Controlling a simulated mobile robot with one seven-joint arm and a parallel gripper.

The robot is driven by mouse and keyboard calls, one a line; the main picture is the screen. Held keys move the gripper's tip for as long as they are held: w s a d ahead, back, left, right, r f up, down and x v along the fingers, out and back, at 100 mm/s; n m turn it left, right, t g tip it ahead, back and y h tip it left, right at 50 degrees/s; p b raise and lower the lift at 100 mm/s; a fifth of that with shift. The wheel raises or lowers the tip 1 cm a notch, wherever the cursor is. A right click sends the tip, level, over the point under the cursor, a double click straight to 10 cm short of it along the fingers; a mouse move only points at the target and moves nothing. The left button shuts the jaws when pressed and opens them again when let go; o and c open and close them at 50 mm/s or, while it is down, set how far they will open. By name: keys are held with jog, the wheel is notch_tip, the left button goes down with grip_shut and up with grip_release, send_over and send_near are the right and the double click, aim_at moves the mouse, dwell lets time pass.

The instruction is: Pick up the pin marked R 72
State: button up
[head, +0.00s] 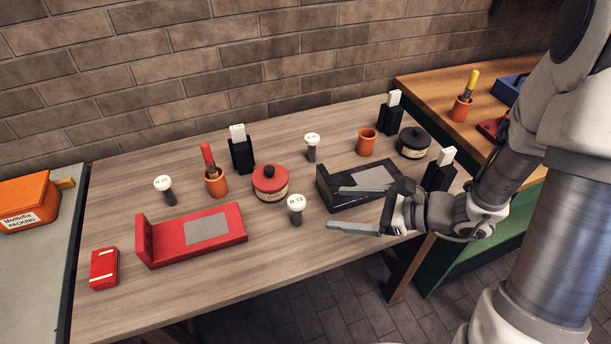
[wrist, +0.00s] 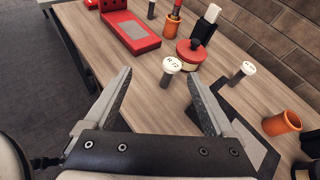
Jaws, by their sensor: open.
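The pin marked R 72 (head: 296,207) stands upright on the wooden table, with a round white cap on a short dark shank. It also shows in the wrist view (wrist: 171,66), ahead of and between my finger lines. My gripper (head: 335,207) is open and empty, its two fingers pointing left toward the pin, in front of and over the black tray. In the wrist view my gripper (wrist: 160,82) shows both fingers spread wide. Two similar white-capped pins stand apart: one at left (head: 165,187) and one at the back (head: 312,145).
A red lidded pot (head: 270,184) stands just behind the pin. A red tray (head: 190,242) lies to its left, and a black tray (head: 340,197) to its right. Orange cups (head: 366,143) and black holders with white tops (head: 241,154) stand farther back.

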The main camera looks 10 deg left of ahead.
aim_at(289, 199)
jog(key=w+a+f+m, duration=0.1)
jog(key=w+a+f, duration=0.1)
jog(key=a, duration=0.1)
jog(key=w+a+f+m+t, duration=0.1)
jog(key=w+a+f, duration=0.1)
jog(key=a+f, duration=0.1)
jog(key=w+a+f+m, duration=0.1)
jog(key=a+f, duration=0.1)
jog(key=a, duration=0.1)
jog(key=shift+w+f+t+b, duration=0.3)
jog(key=shift+w+f+b, duration=0.05)
jog(key=shift+w+f, duration=0.05)
jog(key=shift+x, duration=2.9)
jog(key=shift+s, duration=0.15)
grip_shut()
jog(key=shift+r, duration=0.1)
